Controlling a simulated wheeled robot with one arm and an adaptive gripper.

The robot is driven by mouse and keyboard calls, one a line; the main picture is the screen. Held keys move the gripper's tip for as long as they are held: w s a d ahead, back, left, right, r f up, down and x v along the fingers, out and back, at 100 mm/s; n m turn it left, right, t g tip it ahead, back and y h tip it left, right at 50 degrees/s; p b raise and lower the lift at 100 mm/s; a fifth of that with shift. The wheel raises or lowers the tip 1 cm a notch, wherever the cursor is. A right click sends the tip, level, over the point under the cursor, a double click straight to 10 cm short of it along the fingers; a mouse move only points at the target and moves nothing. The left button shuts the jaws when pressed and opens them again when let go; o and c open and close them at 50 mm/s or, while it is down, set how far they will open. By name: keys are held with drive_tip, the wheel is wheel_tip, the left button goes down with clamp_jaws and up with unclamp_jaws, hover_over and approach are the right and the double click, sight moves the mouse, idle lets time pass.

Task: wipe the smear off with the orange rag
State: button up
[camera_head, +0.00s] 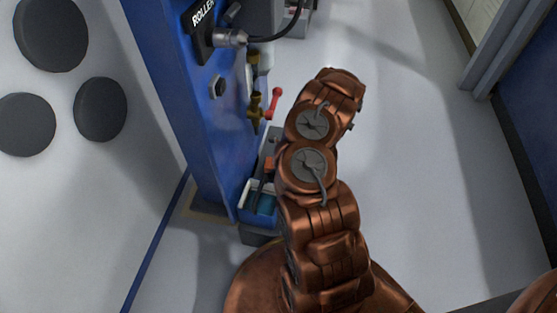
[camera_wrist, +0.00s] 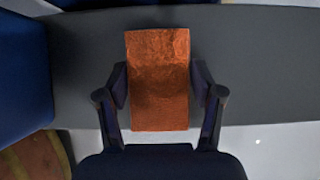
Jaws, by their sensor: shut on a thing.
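The orange rag (camera_wrist: 160,110) is held between the two fingers of my gripper (camera_wrist: 159,82) in the wrist view, with a finger against each side. It hangs in front of a wide dark grey surface (camera_wrist: 260,60), and I cannot tell whether it touches it. No smear shows clearly in either view. In the head view my arm hides the gripper and the rag.
In the head view a blue machine frame (camera_head: 185,100) with a "ROLLER" label stands left of my arm. A red-handled brass valve (camera_head: 273,104) sticks out from it. A small bin with blue contents (camera_head: 266,204) sits below. Pale floor (camera_head: 420,150) is clear on the right.

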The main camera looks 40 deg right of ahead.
drive_tip(key=shift+s+a, duration=2.4)
drive_tip(key=shift+a, duration=0.3)
drive_tip(key=shift+s+a+f, duration=0.1)
drive_tip(key=shift+s+a, duration=0.35)
drive_tip(key=shift+a, duration=0.05)
drive_tip(key=shift+f, duration=0.1)
drive_tip(key=shift+c, duration=0.4)
drive_tip(key=shift+w+d+p, duration=0.45)
drive_tip(key=shift+w+d, duration=0.5)
drive_tip(key=shift+d, duration=0.3)
drive_tip(key=shift+w+d, duration=0.3)
drive_tip(key=shift+w+d, duration=0.1)
drive_tip(key=shift+w+d+r+p, duration=0.2)
drive_tip(key=shift+w+d+p, duration=0.15)
drive_tip(key=shift+w+d, duration=0.85)
drive_tip(key=shift+w+d+f, duration=0.15)
drive_tip(key=shift+w+d, duration=1.05)
drive_tip(key=shift+d, duration=0.2)
